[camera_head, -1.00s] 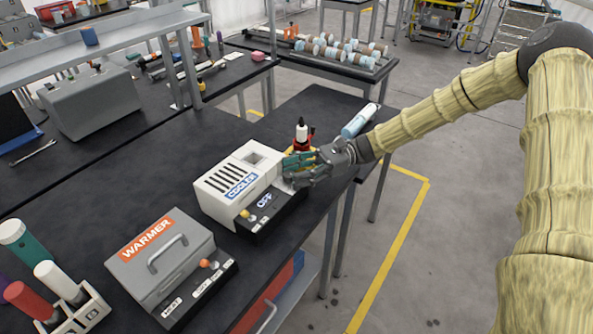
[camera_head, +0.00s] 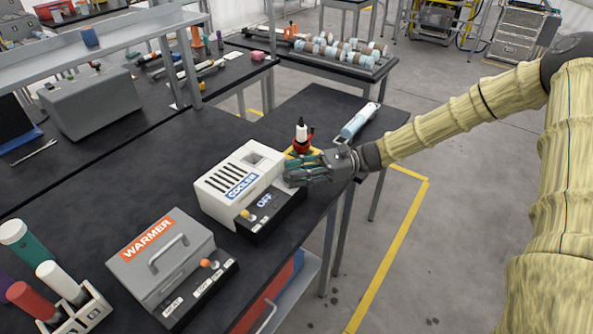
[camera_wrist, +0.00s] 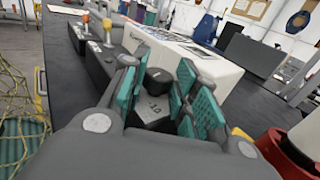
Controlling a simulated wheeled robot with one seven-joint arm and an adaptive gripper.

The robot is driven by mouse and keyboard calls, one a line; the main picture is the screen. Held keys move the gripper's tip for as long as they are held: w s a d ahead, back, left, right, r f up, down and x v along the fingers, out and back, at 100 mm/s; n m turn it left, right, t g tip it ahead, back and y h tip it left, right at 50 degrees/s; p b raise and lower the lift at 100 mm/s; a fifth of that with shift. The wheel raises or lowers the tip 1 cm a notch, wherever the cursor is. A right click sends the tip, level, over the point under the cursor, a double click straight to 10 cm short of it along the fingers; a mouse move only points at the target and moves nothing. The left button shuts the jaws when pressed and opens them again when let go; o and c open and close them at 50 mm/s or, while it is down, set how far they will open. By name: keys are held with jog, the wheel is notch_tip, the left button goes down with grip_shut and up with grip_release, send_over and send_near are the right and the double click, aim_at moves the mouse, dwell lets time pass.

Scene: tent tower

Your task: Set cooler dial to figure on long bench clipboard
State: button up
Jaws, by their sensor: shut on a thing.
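The white cooler (camera_head: 238,184) stands on the black bench with a dark control strip along its front. The strip shows OFF and has a small yellow-knobbed lever (camera_head: 244,214). My gripper (camera_head: 292,170) is at the strip's far end, beside the cooler. In the wrist view the teal fingers of my gripper (camera_wrist: 160,88) are closed about the black dial (camera_wrist: 156,80). A plate beneath it carries a marking like "10". The dial is hidden by my gripper in the head view. I cannot make out a clipboard figure.
The grey warmer (camera_head: 162,258) stands nearer on the same bench. A red-based bottle (camera_head: 301,135) stands just behind my gripper, and a blue-white cylinder (camera_head: 357,122) lies further back. A tube rack (camera_head: 85,315) is at the lower left.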

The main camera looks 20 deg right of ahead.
jog(key=shift+s+m+t+h+b, duration=0.3)
jog(key=shift+m+t, duration=0.65)
jog(key=shift+t, duration=0.5)
jog(key=shift+s+m+t+h+b, duration=0.15)
jog(key=shift+m+t+b, duration=0.25)
jog(key=shift+m+t, duration=0.8)
jog(key=shift+w+t+h, duration=0.1)
jog(key=shift+t+h, duration=0.15)
jog(key=shift+t, duration=0.3)
jog(key=o, duration=1)
jog(key=shift+c, duration=0.2)
jog(key=v, duration=1.2)
